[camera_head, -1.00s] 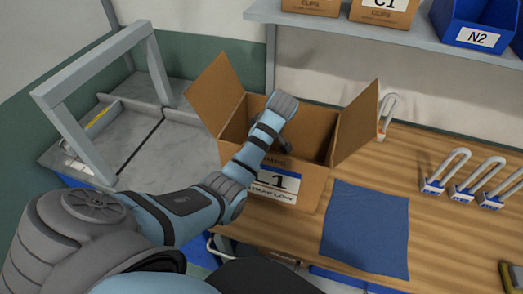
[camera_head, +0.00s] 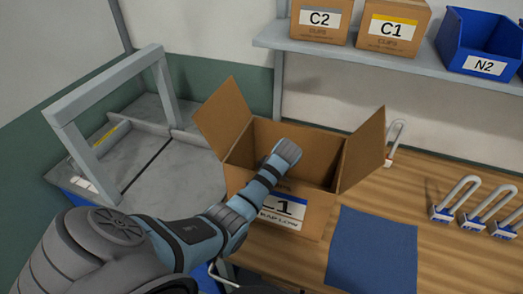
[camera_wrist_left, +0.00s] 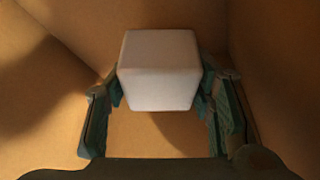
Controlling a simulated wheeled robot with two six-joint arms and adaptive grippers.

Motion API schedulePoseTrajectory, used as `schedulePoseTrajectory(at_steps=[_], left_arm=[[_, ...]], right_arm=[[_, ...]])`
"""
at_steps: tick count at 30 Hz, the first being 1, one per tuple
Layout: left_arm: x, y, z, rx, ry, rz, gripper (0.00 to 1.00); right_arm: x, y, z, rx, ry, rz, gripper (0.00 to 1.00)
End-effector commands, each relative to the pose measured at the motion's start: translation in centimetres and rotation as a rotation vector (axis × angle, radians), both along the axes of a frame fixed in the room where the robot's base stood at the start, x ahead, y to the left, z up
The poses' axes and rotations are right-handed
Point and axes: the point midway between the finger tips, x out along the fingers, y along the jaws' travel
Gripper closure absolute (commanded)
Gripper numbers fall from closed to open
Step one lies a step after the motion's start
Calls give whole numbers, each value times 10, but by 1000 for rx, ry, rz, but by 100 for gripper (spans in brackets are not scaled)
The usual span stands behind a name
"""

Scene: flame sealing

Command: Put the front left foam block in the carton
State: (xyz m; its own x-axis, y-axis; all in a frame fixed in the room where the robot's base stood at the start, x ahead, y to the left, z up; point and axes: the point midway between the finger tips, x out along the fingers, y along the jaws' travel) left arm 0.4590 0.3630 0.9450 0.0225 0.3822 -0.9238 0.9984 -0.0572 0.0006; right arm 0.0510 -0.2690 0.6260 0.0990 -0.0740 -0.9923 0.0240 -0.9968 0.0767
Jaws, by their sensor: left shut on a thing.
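A white foam block (camera_wrist_left: 160,72) is between the fingers of my left gripper (camera_wrist_left: 161,100) in the left wrist view, and the gripper is shut on it. Brown cardboard surrounds the block there, so it is inside the carton. The carton (camera_head: 290,225) stands open on the bench in the head view, with its flaps spread and a label on its front. My left arm reaches over its front wall, and the left gripper and block are hidden inside it. I cannot tell whether the block touches the carton floor. My right gripper is not in view.
A blue cloth (camera_head: 372,252) lies on the wooden bench right of the carton. Several padlock-like items (camera_head: 455,205) stand farther right. A grey framed machine (camera_head: 120,120) is at left. A shelf (camera_head: 390,55) above holds boxes (camera_head: 393,28) and a blue bin (camera_head: 482,45).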

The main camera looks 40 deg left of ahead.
Motion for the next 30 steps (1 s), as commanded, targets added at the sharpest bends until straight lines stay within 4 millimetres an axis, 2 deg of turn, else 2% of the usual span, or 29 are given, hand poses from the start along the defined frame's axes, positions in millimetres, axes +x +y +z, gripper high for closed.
schedulePoseTrajectory(at_steps=[4, 5, 6, 16, 20, 27, 30], left_arm=[[0, 0, -3, 0, 0, 0, 65], [0, 0, -3, 0, 0, 0, 49], [0, 0, -2, 0, 0, 0, 43], [0, 0, 0, 0, 0, 0, 42], [1, -3, 18, 0, -3, -1, 42], [0, -24, 68, 0, -4, -1, 42], [-1, -29, 77, -1, 0, -1, 42]], right_arm=[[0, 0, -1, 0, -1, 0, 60], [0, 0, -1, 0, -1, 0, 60], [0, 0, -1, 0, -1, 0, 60], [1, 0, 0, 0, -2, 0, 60], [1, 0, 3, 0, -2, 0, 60], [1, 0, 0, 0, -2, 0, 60], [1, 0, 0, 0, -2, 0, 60]])
